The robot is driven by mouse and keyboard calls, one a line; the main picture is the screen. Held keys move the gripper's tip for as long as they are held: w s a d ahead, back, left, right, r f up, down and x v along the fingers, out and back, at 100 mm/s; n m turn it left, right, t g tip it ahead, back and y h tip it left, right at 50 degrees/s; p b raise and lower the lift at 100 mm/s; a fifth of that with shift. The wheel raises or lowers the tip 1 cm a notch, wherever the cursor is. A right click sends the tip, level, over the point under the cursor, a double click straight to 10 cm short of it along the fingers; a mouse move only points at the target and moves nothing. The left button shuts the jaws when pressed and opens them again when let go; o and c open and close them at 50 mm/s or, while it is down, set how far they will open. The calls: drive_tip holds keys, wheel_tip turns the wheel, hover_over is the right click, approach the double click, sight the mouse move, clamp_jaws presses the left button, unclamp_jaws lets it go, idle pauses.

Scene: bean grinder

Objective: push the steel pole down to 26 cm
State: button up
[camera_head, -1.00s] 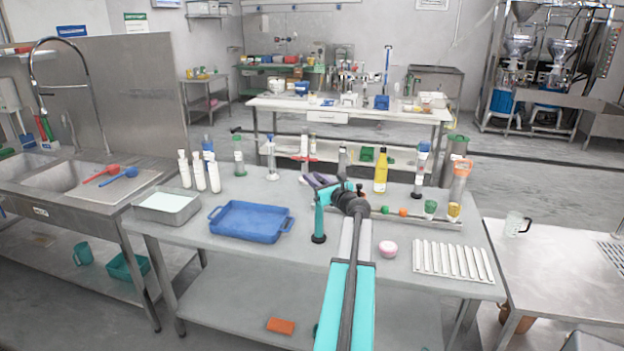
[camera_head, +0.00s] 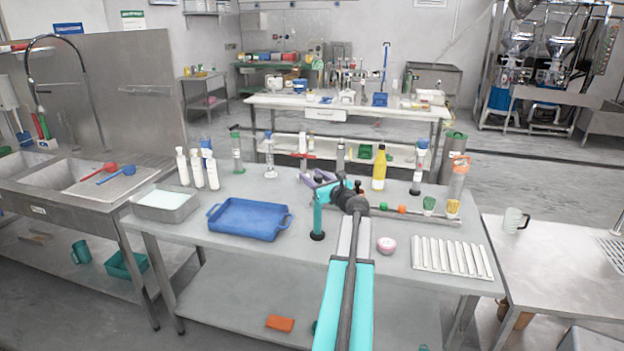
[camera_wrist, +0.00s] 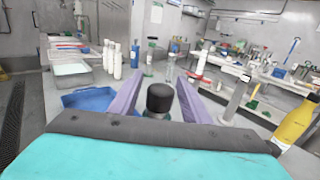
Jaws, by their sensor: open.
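My gripper (camera_wrist: 156,100) has purple jaws spread apart. In the head view the jaws (camera_head: 318,178) are over the back middle of the steel table, pointing away and left. A dark upright thing with a rounded black cap (camera_wrist: 160,97) stands between the jaws in the wrist view, with gaps on both sides. Its lower part is hidden by my gripper's body, and I cannot tell whether it is the steel pole. A grey upright post (camera_wrist: 236,98) stands right of the jaws, apart from them; it also shows behind my arm in the head view (camera_head: 340,157).
A yellow bottle (camera_head: 379,168) stands right of the grey post. White bottles (camera_head: 197,168) and a blue tray (camera_head: 248,219) are on the left. The table's front middle is mostly clear.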

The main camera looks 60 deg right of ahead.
drive_tip(key=b+v, duration=0.2)
drive_tip(key=v, duration=1.1)
drive_tip(key=shift+s+b, duration=0.35)
drive_tip(key=shift+s, duration=0.05)
drive_tip(key=shift+a, duration=0.2)
